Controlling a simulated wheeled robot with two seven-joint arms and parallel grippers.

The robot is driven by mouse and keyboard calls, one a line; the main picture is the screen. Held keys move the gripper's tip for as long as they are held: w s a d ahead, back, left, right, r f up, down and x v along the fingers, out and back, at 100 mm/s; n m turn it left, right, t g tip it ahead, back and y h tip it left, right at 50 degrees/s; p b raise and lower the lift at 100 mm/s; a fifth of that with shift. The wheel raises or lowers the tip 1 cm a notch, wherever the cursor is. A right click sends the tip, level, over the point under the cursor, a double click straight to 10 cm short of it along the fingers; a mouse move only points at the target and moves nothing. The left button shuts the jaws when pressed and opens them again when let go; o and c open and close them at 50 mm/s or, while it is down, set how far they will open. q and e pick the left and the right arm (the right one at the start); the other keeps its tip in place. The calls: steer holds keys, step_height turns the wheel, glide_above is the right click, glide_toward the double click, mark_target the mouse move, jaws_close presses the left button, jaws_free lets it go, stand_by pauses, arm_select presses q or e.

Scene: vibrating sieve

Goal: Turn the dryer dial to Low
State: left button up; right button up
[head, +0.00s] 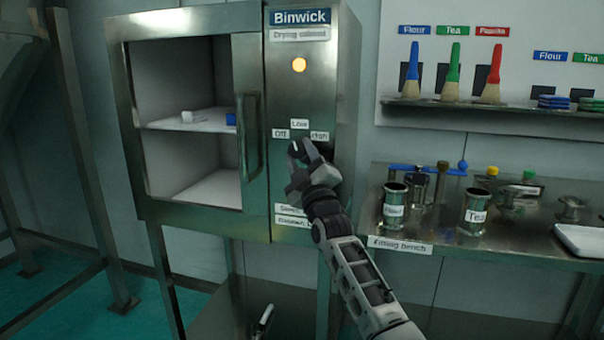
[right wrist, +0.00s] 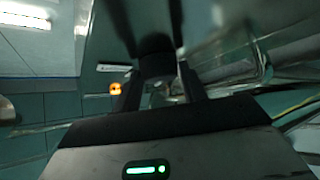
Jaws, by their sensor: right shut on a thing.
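The drying cabinet (head: 300,93), labelled Binwick, stands in the middle of the head view. On its front panel are an Off label (head: 281,133), a Low label (head: 299,124) above, and a partly covered label (head: 319,136) at the right. My right gripper (head: 303,151) is at the panel just below these labels, shut on the dial. The dial shows in the right wrist view as a dark round knob (right wrist: 155,57) between the fingers. The gripper hides most of it in the head view, so its pointer cannot be read. My left gripper is not in view.
An orange lamp (head: 299,65) glows above the dial. The filling bench (head: 400,243) with cups is at the right, under a shelf (head: 450,105) of brushes.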

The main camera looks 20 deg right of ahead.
steer(key=m+h+b, duration=0.1)
steer(key=m+t+h+b, duration=0.1)
steer(key=m+h, duration=0.1)
steer(key=shift+w+a+f+m+b, duration=0.1)
steer(key=shift+f+m+b, duration=0.2)
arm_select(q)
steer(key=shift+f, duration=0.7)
arm_select(e)
steer(key=shift+m, duration=0.3)
arm_select(q)
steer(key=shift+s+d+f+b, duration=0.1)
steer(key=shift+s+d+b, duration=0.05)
steer(key=shift+b, duration=0.25)
arm_select(e)
steer(key=shift+r+m+h, duration=0.1)
steer(key=shift+m+h, duration=0.3)
steer(key=shift+h, duration=0.3)
steer(key=o, duration=1)
steer(key=shift+c, duration=0.2)
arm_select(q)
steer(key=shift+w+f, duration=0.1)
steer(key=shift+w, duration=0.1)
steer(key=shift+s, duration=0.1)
arm_select(e)
steer(key=v, duration=1.6)
